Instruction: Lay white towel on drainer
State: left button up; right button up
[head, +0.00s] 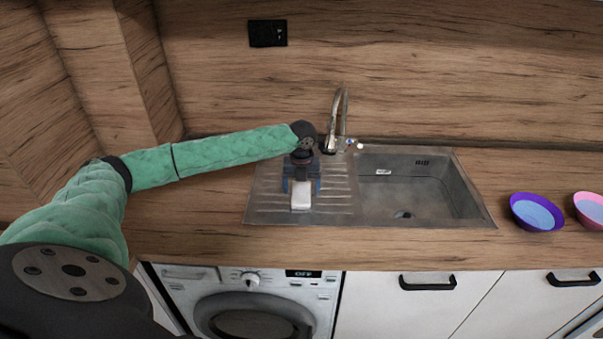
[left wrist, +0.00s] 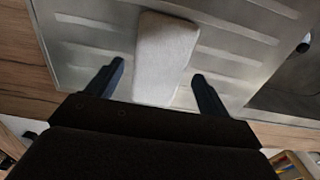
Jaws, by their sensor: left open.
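The white towel (head: 301,199) is a small folded block lying on the ribbed steel drainer (head: 265,206), left of the sink basin. My left gripper (head: 301,188) is over the drainer, at the towel's back part in the head view. In the left wrist view the towel (left wrist: 165,55) lies ahead of and between the two spread fingers (left wrist: 157,85), with a gap on each side. The gripper is open and holds nothing. Its fingers partly hide the towel's back end in the head view. My right gripper does not show.
The sink basin (head: 415,190) is right of the drainer, with a tall tap (head: 338,120) behind. A purple bowl (head: 536,212) and a pink bowl (head: 590,208) stand at the right. A washing machine (head: 245,300) is below. The counter's front strip is clear.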

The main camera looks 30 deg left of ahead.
aim_at(302, 192)
pick_arm(q)
notch_tip(302, 192, up, 8)
jog(key=b, duration=0.2)
jog(key=shift+f+b, duration=0.25)
jog(key=shift+b, duration=0.15)
jog(key=shift+r, duration=0.95)
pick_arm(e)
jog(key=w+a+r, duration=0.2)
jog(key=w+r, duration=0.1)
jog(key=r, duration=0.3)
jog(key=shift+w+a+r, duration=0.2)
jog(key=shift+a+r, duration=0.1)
